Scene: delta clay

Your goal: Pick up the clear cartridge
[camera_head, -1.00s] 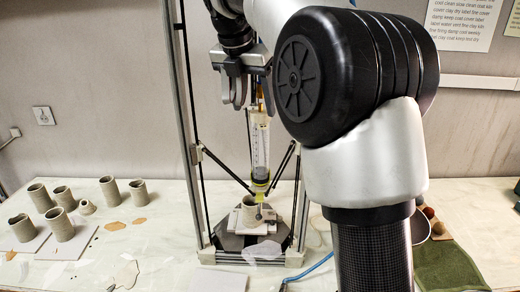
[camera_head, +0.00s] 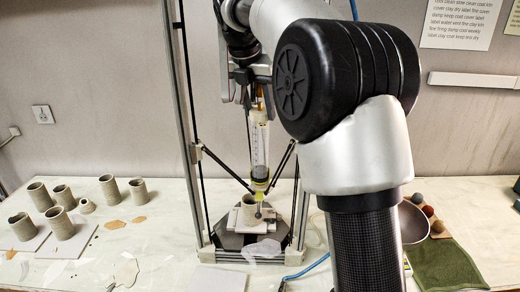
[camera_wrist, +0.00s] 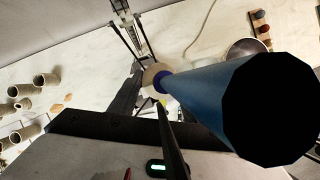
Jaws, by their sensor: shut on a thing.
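The clear cartridge (camera_head: 259,145) stands upright in the tall frame of the clay printer, with graduation marks on its barrel and a yellow lower end. My gripper (camera_head: 257,84) is at its upper end and is shut on it; the fingers hide part of the top. In the wrist view a bluish tube with a dark end, apparently the cartridge (camera_wrist: 205,92), runs down beside a dark finger. Below it a clay pot (camera_head: 249,219) stands on the printer's bed.
The printer's upright post (camera_head: 190,140) and slanted black rods (camera_head: 228,168) stand close around the cartridge. Several clay cups (camera_head: 61,223) stand at left. A metal bowl (camera_head: 412,222), small balls (camera_head: 428,211) and a green cloth (camera_head: 442,266) lie at right.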

